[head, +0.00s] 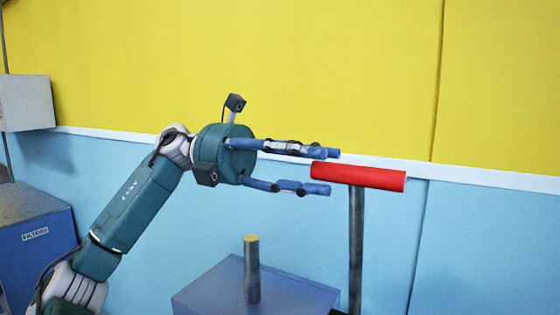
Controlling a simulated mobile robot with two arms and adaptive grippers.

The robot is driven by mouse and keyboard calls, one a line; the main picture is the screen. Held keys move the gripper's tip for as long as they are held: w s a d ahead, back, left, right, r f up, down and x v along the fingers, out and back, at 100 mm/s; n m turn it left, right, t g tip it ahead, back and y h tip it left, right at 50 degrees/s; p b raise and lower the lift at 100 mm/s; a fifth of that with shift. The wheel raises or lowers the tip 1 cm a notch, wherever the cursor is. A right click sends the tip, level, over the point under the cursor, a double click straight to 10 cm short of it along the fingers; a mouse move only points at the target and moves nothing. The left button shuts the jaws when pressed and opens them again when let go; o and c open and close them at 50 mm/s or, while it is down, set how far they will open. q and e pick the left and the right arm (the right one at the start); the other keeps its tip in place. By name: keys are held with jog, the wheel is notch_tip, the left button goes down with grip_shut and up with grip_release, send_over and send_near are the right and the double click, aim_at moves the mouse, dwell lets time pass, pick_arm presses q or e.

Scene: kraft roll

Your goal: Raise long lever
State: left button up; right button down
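The long lever is a tall dark grey rod (356,245) with a red crossbar handle (370,177) on top. It stands about upright at the right of the head view, and its lower end is out of view. My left gripper (328,171) is open and points right at the handle. The handle's left end appears between its two blue fingertips, one just above and one just below. I cannot tell from this view whether they touch or differ in depth. My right gripper is not in view.
A short grey post with a yellow top (252,270) rises from a blue box (205,290) below my gripper. A blue cabinet (35,250) and a light grey box (27,103) are at the left. A yellow and light blue wall (330,75) stands behind.

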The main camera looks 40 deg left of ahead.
pick_arm(q)
jog(key=v, duration=0.5)
jog(key=shift+s+a+f, duration=0.15)
jog(key=shift+s+a, duration=0.1)
jog(key=shift+a, duration=0.1)
jog(key=shift+s+d, duration=0.1)
jog(key=shift+d, duration=0.1)
